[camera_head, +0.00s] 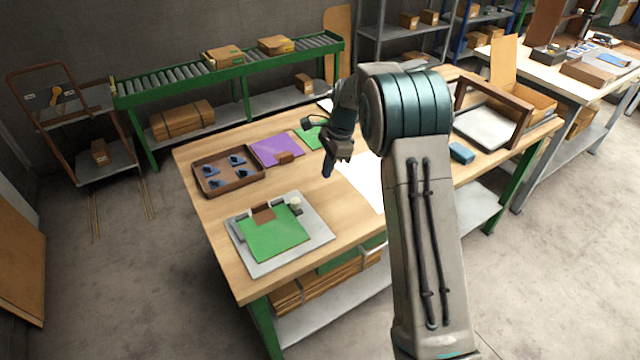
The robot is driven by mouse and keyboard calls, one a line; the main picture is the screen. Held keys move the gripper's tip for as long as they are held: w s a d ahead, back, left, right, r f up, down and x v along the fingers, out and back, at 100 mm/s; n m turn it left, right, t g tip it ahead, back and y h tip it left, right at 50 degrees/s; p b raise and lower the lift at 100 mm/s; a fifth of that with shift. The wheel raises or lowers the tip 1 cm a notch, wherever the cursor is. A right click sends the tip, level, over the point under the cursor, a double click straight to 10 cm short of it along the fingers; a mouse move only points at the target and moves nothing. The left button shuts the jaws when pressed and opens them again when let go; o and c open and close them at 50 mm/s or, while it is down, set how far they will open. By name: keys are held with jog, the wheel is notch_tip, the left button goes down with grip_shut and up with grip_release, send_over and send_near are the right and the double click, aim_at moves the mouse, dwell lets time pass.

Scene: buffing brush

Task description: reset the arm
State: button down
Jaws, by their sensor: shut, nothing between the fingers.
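My arm rises from the lower right of the picture and bends over the wooden workbench (205,235). My gripper (327,172) points down above the middle of the bench, near the left edge of a white sheet (362,185). Its fingers are shut and I see nothing held between them. My arm hides part of the bench behind it.
Left of my gripper are a brown tray (200,192) with several blue pieces, a purple sheet (272,149) and a green sheet (268,238) on a grey plate (318,238). Right of my arm are a blue block (461,152) and a wooden frame (522,133).

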jog(key=shift+v, duration=0.75)
jog(key=s+d+r+n+t+h, duration=0.1)
jog(key=s+d+r+n, duration=0.25)
jog(key=s, duration=0.45)
jog(key=s+d+r+n+t, duration=0.1)
jog(key=s+d+r+n, duration=0.1)
jog(key=s+r+n, duration=0.45)
jog(key=s+d+r+n+t+h, duration=0.1)
jog(key=s+d+r, duration=0.15)
jog(key=s, duration=0.75)
jog(key=s+d+f+n, duration=0.1)
jog(key=s+f+n, duration=0.1)
jog(key=s, duration=0.8)
jog(key=shift+d+n+t+h, duration=0.3)
jog(key=shift+d+n+t, duration=0.1)
jog(key=shift+n, duration=0.5)
